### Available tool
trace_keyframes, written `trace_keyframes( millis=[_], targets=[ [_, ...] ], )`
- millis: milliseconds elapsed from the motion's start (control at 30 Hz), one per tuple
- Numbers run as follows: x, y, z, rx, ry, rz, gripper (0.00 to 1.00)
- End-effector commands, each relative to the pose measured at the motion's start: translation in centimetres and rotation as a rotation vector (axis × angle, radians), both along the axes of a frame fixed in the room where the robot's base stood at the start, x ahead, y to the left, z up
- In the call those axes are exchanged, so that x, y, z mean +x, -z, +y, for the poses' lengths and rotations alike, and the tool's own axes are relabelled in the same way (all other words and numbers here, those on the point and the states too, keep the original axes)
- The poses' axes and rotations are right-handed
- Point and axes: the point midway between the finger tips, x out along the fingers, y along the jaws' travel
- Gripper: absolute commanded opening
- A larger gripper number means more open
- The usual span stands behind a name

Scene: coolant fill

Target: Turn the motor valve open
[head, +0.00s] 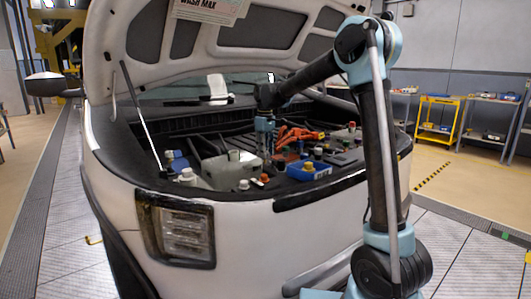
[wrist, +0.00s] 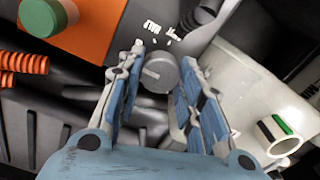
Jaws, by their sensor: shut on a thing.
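The motor valve is a round grey knob (wrist: 158,74) with a pale pointer line across its face, near the top middle of the wrist view. White lettering is printed just beyond it, too blurred to read. My gripper (wrist: 162,62) has its blue-padded fingers on both sides of the knob, shut on it. In the head view my gripper (head: 265,140) reaches down into the car's open engine bay, and the knob there is hidden or too small to pick out.
An orange block (wrist: 95,20) with a green cap (wrist: 45,14) and orange ribbed hoses (wrist: 22,66) lie left of the knob. A white tank (wrist: 250,85) stands close on the right.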

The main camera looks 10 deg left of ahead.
Motion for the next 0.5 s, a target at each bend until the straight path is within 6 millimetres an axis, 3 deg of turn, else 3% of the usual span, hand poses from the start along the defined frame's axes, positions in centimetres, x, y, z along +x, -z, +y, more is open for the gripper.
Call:
trace_keyframes(
  millis=[67, 100, 167, 500],
  targets=[
    [0.11, 0.0, -0.18, -0.003, 0.001, -0.002, 0.1],
    [0.1, 0.0, -0.17, -0.003, 0.001, -0.002, 0.4],
    [0.09, 0.0, -0.16, -0.003, 0.001, -0.001, 0.54],
    [0.04, -0.06, -0.06, -0.001, 0.001, 0.0, 0.54]
  ],
)
